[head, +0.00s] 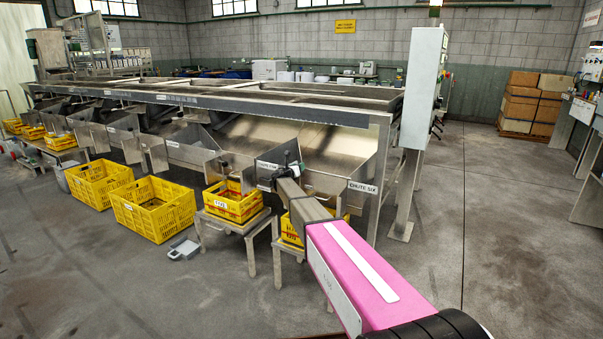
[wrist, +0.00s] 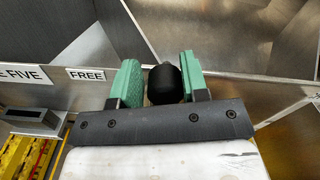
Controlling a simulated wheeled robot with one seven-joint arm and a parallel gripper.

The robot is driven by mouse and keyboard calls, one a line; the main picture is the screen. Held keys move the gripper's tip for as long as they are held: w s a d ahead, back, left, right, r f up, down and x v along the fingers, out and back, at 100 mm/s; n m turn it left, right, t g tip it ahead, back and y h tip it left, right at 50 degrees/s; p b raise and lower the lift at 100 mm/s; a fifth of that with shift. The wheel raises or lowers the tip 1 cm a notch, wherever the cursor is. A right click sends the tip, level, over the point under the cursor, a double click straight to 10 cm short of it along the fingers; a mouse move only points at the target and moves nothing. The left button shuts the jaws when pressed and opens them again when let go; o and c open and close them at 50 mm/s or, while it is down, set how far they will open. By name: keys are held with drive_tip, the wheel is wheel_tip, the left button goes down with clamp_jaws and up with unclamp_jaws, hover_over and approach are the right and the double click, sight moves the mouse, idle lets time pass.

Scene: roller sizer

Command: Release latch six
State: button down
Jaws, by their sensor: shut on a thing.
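My gripper (wrist: 160,78) has its two green fingers closed around a black rounded knob (wrist: 164,88) in the wrist view. In the head view my gripper (head: 286,172) is at the front of the sizer, just left of the plate reading CHUTE SIX (head: 363,188). The shaft or latch body below the knob is hidden by the gripper, so the latch's position cannot be told. A white plate reading FREE (wrist: 86,75) is left of the fingers in the wrist view. A plate ending in FIVE (wrist: 24,73) is farther left.
A yellow crate (head: 233,204) stands on a low stand left of my arm. Another yellow crate (head: 291,229) is partly hidden behind my arm. Larger yellow crates (head: 153,207) sit on the floor. A grey cabinet (head: 420,85) stands right of the sizer.

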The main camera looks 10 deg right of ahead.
drive_tip(key=shift+w+a+r+n, duration=0.2)
drive_tip(key=shift+w+a+n, duration=0.35)
drive_tip(key=shift+n, duration=0.4)
drive_tip(key=shift+w+a+r+n, duration=0.3)
drive_tip(key=shift+a+n, duration=0.4)
drive_tip(key=shift+n, duration=0.3)
drive_tip(key=shift+w+a+r+n, duration=0.15)
drive_tip(key=shift+w+a+n, duration=0.4)
drive_tip(key=shift+n, duration=0.4)
drive_tip(key=shift+s+a, duration=0.1)
drive_tip(key=c, duration=0.8)
unclamp_jaws()
drive_tip(key=v, duration=1)
drive_tip(key=shift+s+a, duration=0.25)
drive_tip(key=shift+s, duration=0.05)
